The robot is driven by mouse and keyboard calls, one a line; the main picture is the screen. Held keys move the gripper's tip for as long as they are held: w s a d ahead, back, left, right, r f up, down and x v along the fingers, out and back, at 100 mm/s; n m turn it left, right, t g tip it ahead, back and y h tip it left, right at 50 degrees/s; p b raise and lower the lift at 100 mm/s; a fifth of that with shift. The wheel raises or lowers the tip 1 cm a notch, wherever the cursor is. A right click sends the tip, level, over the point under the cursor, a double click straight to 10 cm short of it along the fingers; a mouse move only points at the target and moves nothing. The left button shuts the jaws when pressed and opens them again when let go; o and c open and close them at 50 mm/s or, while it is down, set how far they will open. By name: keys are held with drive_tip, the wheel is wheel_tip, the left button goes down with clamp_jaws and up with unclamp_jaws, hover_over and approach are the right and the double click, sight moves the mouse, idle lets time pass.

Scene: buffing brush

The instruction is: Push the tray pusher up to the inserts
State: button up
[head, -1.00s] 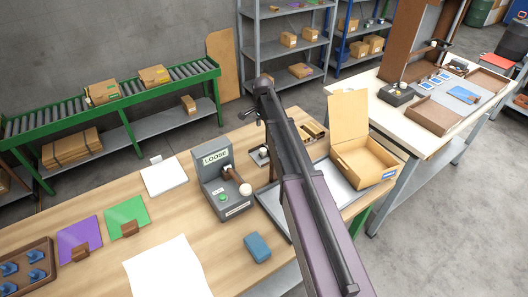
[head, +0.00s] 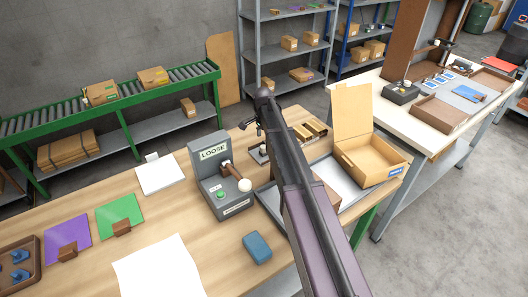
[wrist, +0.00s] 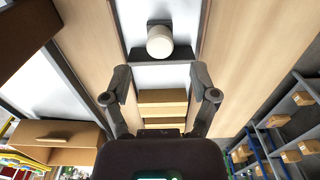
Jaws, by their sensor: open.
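The tray pusher shows in the wrist view as a dark bar with a pale round knob (wrist: 160,42), lying across a light channel. Tan block-like inserts (wrist: 162,97) lie in a row below it in that picture, with a gap between them and the bar. In the head view the inserts (head: 310,130) sit behind my arm, and the pusher's pale knob (head: 263,149) shows left of the arm. My gripper (wrist: 160,72) is open and empty, its fingers apart on either side of the channel in the picture. It also shows in the head view (head: 244,124), above the bench.
A grey "LOOSE" lever box (head: 212,180) stands left of my arm. An open cardboard box (head: 372,158) stands right of it. A blue block (head: 257,247) and a white sheet (head: 158,268) lie on the bench (head: 215,245) in front.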

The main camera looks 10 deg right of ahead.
sight(264, 146)
drive_tip(key=shift+f+b, duration=2.45)
drive_tip(key=shift+f, duration=0.3)
drive_tip(key=shift+d, duration=0.1)
clamp_jaws()
